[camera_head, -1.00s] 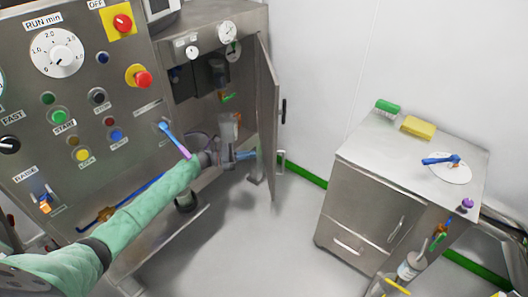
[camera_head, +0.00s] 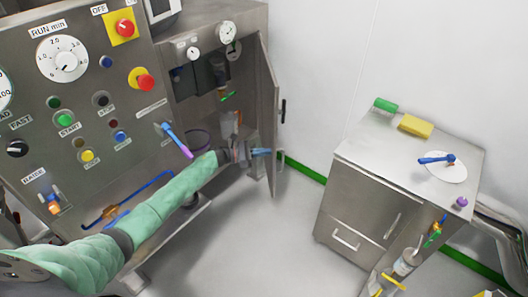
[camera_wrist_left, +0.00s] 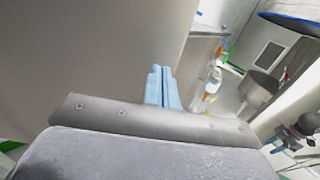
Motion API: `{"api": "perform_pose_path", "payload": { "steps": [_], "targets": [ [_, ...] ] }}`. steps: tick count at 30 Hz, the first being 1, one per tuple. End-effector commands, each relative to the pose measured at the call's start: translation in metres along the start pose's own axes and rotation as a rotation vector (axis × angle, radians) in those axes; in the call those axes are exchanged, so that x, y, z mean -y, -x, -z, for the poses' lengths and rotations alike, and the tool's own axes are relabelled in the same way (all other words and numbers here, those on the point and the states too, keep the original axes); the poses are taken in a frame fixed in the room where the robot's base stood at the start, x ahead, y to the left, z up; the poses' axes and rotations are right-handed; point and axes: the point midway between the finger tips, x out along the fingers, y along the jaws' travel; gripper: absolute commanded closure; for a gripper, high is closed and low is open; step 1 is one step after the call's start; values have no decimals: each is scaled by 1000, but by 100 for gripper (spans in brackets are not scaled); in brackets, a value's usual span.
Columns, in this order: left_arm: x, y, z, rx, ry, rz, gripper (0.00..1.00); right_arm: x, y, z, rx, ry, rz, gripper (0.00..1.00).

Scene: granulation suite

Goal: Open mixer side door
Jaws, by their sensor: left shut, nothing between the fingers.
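The mixer's side door (camera_head: 268,125) stands swung open from the cabinet's right side, with a dark handle (camera_head: 283,110) on its outer face. My left gripper (camera_head: 262,152) is at the inner face of the door, low down, with its light blue fingers pointing right. In the left wrist view the fingers (camera_wrist_left: 160,88) are together with nothing between them, and the door's grey panel (camera_wrist_left: 105,50) fills the left side. I cannot tell whether the fingers touch the door. My right gripper is not in view.
The mixer's control panel (camera_head: 75,120) stands at left, with a blue-purple lever (camera_head: 176,138) jutting out near my arm. A steel cabinet (camera_head: 400,160) stands at right, carrying a green brush (camera_head: 386,105) and a yellow sponge (camera_head: 416,126). The floor between is clear.

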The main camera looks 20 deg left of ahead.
Motion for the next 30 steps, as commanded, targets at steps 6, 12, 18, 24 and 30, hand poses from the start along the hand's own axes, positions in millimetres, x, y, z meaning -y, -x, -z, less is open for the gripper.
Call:
{"api": "perform_pose_path", "payload": {
  "steps": [6, 12, 18, 24, 30],
  "targets": [
    [0, 0, 0, 0, 0, 0, 100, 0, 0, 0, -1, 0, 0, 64],
    [1, -4, 1, 0, 0, -6, 100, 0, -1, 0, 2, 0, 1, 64],
    [3, -28, 2, 2, 0, -51, 100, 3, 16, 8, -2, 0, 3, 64],
    [2, -73, 1, 4, -1, -142, 100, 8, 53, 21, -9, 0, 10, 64],
    [-4, -120, 2, 4, 0, -242, 100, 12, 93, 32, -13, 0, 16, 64]
  ]
}}
